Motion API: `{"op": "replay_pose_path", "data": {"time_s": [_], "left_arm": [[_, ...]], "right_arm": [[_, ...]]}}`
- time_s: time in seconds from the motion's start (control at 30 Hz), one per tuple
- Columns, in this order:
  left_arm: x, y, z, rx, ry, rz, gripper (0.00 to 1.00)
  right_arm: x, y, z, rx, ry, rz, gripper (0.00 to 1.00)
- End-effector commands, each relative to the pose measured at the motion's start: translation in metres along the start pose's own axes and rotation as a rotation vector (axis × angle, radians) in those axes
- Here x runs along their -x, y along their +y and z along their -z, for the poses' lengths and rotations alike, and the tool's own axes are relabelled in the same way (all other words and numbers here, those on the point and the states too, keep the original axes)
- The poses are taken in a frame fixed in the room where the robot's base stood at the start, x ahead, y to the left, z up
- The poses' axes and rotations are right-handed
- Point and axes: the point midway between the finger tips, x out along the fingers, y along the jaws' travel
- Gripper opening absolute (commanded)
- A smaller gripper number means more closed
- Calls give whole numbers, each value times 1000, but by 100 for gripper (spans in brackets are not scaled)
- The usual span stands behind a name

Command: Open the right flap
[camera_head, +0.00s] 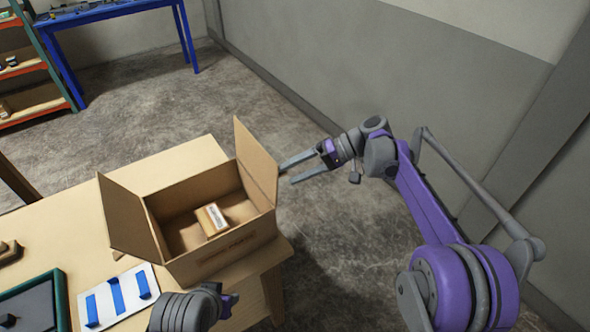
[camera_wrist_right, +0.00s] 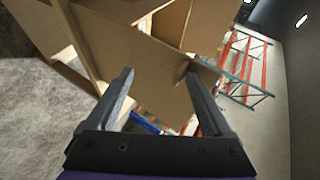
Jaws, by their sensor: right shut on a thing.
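An open cardboard box (camera_head: 225,257) stands on the wooden table. Its right flap (camera_head: 256,165) stands up and leans slightly outward; the flap also shows in the right wrist view (camera_wrist_right: 148,68). The left flap (camera_head: 125,218) is raised too. My right gripper (camera_head: 290,171) is at the outer edge of the right flap, with its fingers apart and flap cardboard between them. The exact contact is hard to see. My left gripper (camera_head: 228,303) is low in front of the box; its fingers are hidden.
A small carton (camera_head: 212,220) lies inside the box. A white sheet with blue strips (camera_head: 117,296) and a dark green-edged tray (camera_head: 60,300) are at the left on the table (camera_head: 60,235). A grey wall (camera_head: 400,80) runs behind my right arm. Open floor lies beyond the table.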

Motion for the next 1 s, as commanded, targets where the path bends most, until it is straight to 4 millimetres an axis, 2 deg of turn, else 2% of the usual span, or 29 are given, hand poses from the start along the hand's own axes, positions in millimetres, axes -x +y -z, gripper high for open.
{"op": "replay_pose_path", "data": {"time_s": [0.03, 0.43, 0.57, 1.0], "left_arm": [[-1, 0, -1, 0, -1, 0, 40], [0, 0, 0, 0, 0, 0, 40], [0, 0, 0, 0, 0, 0, 40], [0, 0, 0, 0, 0, 0, 40]], "right_arm": [[-2, 7, -3, -1, -7, -17, 40], [0, 7, -2, -3, -4, -18, 40], [7, 7, -2, -3, -3, -17, 40], [90, 2, -2, -2, 3, -6, 40]]}}
